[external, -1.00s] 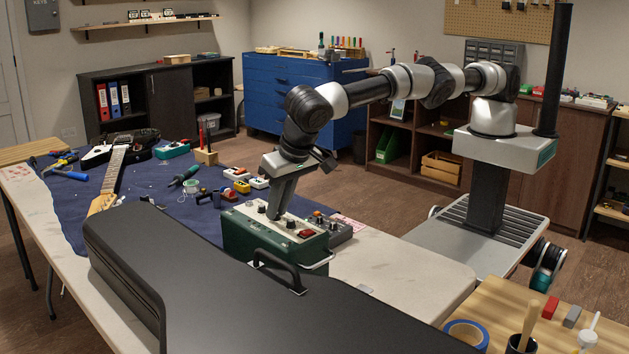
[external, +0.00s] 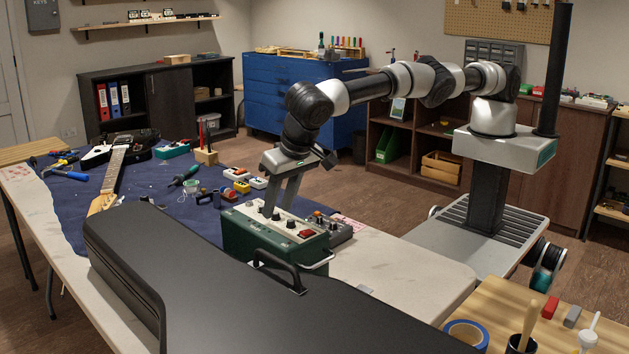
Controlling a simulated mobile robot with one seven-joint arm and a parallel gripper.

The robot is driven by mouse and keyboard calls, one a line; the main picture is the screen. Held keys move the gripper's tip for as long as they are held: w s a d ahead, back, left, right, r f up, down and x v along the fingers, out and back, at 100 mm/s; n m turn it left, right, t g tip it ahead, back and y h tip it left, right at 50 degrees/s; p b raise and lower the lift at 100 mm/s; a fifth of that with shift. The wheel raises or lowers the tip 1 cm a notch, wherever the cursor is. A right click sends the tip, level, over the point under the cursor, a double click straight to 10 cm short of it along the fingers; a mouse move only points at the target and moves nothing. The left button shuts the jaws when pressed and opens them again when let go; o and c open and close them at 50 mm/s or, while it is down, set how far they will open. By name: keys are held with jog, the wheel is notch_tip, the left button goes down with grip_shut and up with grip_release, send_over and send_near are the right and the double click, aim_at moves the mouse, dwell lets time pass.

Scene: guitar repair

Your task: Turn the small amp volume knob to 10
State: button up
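The small amp (external: 238,240) is a dark green box with a cream top panel, at the near edge of the blue mat in the external view. Its panel carries a row of dark knobs and a red switch (external: 306,234). My gripper (external: 277,208) points down over the panel. Its two fingers are spread, with a gap between them, close around or just above a dark knob (external: 276,215) near the middle of the row. I cannot tell whether a finger touches it. The knob labels and pointer are too small to read.
A black guitar case (external: 220,290) lies in front of the amp, with its handle close to the amp's front. A grey box with knobs (external: 338,230) stands right behind the amp. Small pedals and tools lie on the blue mat (external: 150,190).

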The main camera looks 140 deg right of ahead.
jog(key=p+v, duration=0.8)
jog(key=v, duration=0.8)
jog(key=shift+a+r, duration=0.2)
jog(key=shift+r, duration=0.05)
jog(key=shift+s+d, duration=0.1)
jog(key=s+d+n+t+y+b, duration=0.1)
jog(key=s+d+n+t+b, duration=0.1)
jog(key=d+n+b, duration=0.35)
jog(key=s+a+n+t+y+b, duration=0.1)
jog(key=s+a+n+t+b, duration=0.1)
jog(key=s+n+b, duration=0.35)
jog(key=shift+n, duration=0.5)
jog(key=x, duration=1.2)
jog(key=p+x, duration=0.1)
jog(key=x, duration=0.4)
jog(key=shift+w+f, duration=0.25)
jog(key=shift+w, duration=0.25)
grip_shut()
